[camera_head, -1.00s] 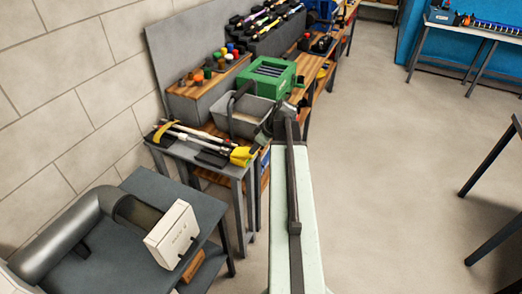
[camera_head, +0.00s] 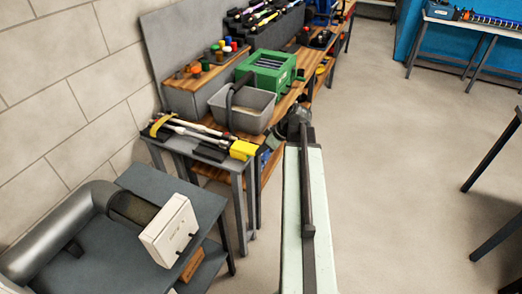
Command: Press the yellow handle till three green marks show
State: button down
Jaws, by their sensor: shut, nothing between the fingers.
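The yellow handle (camera_head: 243,150) is a small block at the right front end of a narrow dark stand (camera_head: 211,154). Long pale rods with dark parts lie across that stand. Any green marks are too small to make out. My arm reaches up from the bottom of the view. Its dark end, with my gripper (camera_head: 271,151), is just right of the yellow handle, and a small gap seems to lie between them. My gripper is shut and holds nothing. Its fingertips are dark and hard to tell apart from the bench behind.
A grey basket (camera_head: 258,119) and a green case (camera_head: 272,82) stand on the wooden bench behind. At the lower left, a dark table (camera_head: 108,262) bears a grey duct (camera_head: 42,238) and a white box (camera_head: 169,231).

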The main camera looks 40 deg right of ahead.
jog(key=shift+w+a, duration=0.1)
jog(key=p+v, duration=1.1)
jog(key=v, duration=0.2)
jog(key=shift+r, duration=0.25)
jog(key=shift+w, duration=0.1)
jog(key=w+a+f+m+g+h, duration=0.1)
jog(key=w+a+f+m+g, duration=0.1)
jog(key=a, duration=1.6)
jog(key=w+a+f+m+g+h, duration=0.1)
jog(key=a+f+m+g+h, duration=0.1)
jog(key=a, duration=1.6)
jog(key=shift+w+m+g, duration=0.4)
jog(key=shift+m+g, duration=0.3)
jog(key=shift+g, duration=0.3)
